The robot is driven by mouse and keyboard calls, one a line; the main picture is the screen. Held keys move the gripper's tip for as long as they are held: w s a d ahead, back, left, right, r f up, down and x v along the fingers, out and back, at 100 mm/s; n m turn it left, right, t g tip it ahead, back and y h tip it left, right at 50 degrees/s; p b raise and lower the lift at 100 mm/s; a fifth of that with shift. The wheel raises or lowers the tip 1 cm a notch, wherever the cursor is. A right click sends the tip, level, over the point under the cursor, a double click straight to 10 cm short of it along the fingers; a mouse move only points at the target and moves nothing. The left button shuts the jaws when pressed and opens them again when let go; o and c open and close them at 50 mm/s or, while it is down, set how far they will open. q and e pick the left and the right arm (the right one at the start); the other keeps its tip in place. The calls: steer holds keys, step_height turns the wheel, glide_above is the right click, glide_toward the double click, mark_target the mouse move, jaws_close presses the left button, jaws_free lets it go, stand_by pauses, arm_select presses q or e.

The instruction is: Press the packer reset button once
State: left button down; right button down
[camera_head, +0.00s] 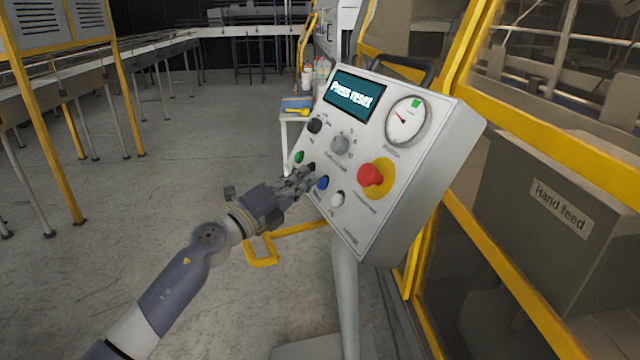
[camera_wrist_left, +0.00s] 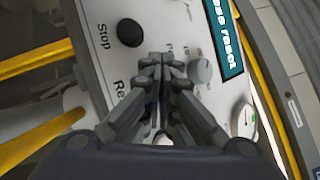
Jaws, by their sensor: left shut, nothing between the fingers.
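The grey control panel (camera_head: 345,205) stands tilted on a post. A blue button (camera_head: 322,182) sits in the lower row, between a mostly covered black button and a white button (camera_head: 337,199). My left gripper (camera_head: 312,175) is shut and empty, its fingertips just in front of the panel, close to the blue button; contact cannot be told. In the left wrist view the shut fingers (camera_wrist_left: 163,60) partly cover a label starting "Re" and hide the blue button. The black button labelled "Stop" (camera_wrist_left: 130,32) shows clear of them. My right gripper is not in view.
The panel also carries a red mushroom button (camera_head: 371,175) on yellow, a grey knob (camera_head: 340,145), a green button (camera_head: 299,157) and a gauge (camera_head: 408,120). Yellow machine framing (camera_head: 520,290) stands at right. A small table (camera_head: 290,116) is behind. The floor at left is open.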

arm_select(q)
steer(key=shift+w+d+f, duration=0.15)
steer(key=shift+d+f, duration=0.05)
steer(key=shift+d, duration=0.15)
stand_by(0.9)
steer(key=shift+a+r, duration=0.1)
steer(key=shift+s+a+r+p, duration=0.3)
steer(key=shift+a+p, duration=0.15)
steer(key=shift+a, duration=0.1)
steer(key=shift+s+a+r+p, duration=0.2)
steer(key=shift+a+r+p, duration=0.25)
steer(key=shift+a, duration=0.25)
steer(key=shift+s+a+r+p, duration=0.25)
steer(key=shift+a+r+p, duration=0.15)
steer(key=shift+a+p, duration=0.2)
steer(key=shift+s+a+r+p, duration=0.2)
steer(key=shift+a+r+p, duration=0.25)
steer(key=shift+a, duration=0.3)
